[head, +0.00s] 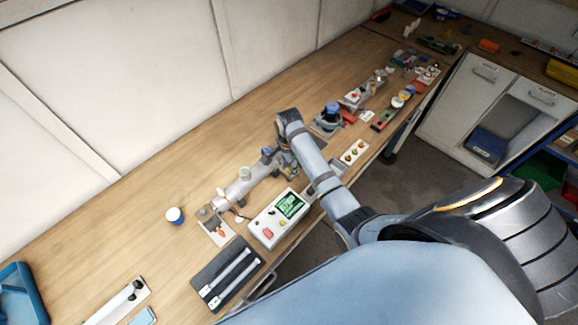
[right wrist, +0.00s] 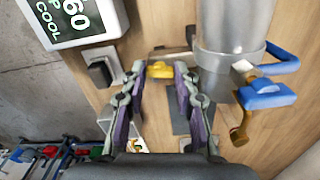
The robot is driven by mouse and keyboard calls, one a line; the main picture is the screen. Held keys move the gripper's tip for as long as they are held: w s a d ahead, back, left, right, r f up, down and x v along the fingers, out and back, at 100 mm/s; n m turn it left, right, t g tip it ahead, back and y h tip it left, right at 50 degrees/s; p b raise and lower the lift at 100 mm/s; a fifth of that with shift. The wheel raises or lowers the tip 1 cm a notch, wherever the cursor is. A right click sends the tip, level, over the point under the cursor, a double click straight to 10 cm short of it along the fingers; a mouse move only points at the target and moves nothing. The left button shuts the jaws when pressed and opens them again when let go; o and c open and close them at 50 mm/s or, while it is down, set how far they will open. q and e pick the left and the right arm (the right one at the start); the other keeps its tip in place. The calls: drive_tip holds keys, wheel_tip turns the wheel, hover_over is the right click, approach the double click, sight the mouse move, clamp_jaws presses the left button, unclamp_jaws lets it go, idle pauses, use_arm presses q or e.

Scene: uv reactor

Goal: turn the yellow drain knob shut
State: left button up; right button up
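The yellow knob (right wrist: 160,70) shows in the right wrist view, low on the bench beside the grey metal reactor body (right wrist: 228,32). My right gripper (right wrist: 159,72) is open, with one fingertip on each side of the knob. Small gaps seem to show between knob and fingers; I cannot tell whether either touches. In the head view the reactor's grey tube (head: 245,186) lies along the bench, and my right arm reaches over its far end. The knob is hidden there. My left gripper is not in view.
A white control box (head: 280,218) with a green screen stands close to the reactor. A blue-handled valve (right wrist: 266,94) with a brass part is right of my fingers in the wrist view. A dark tray (head: 227,273) with tools and a small blue-and-white jar (head: 174,215) are nearby.

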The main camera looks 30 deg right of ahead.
clamp_jaws()
drive_tip(key=shift+m, duration=0.6)
drive_tip(key=m, duration=0.6)
drive_tip(key=shift+d+m, duration=0.1)
drive_tip(key=shift+m, duration=0.3)
drive_tip(key=m, duration=0.4)
drive_tip(key=shift+f, duration=0.1)
drive_tip(key=shift+m, duration=1.9)
drive_tip(key=shift+s, duration=0.1)
